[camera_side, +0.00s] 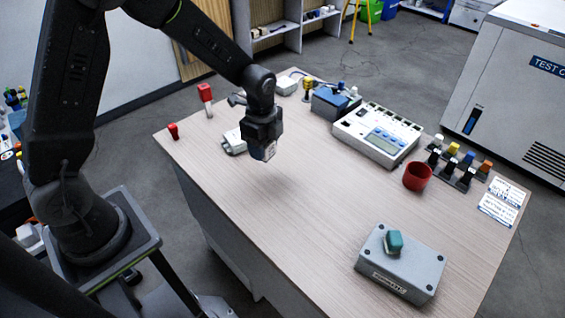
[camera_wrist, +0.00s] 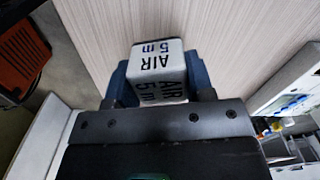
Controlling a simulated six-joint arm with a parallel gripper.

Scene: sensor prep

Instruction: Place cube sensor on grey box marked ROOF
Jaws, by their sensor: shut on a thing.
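My gripper (camera_side: 262,147) is shut on the cube sensor, a small pale grey cube (camera_wrist: 155,62) marked "AIR 5 m" in black on two faces. In the wrist view the cube sits between the two blue-grey fingertips. In the side view the gripper points down and holds the cube (camera_side: 269,152) above the left part of the table. The grey box (camera_side: 372,262) stands at the near right of the table, well apart from the gripper. A teal block or knob (camera_side: 394,241) is on its top. Its front label is too small to read.
The table (camera_side: 300,200) is clear between gripper and grey box. A red cup (camera_side: 417,176), a white instrument (camera_side: 377,134) and a rack of coloured pieces (camera_side: 460,163) stand farther back. A white device (camera_side: 234,141) lies close behind the gripper.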

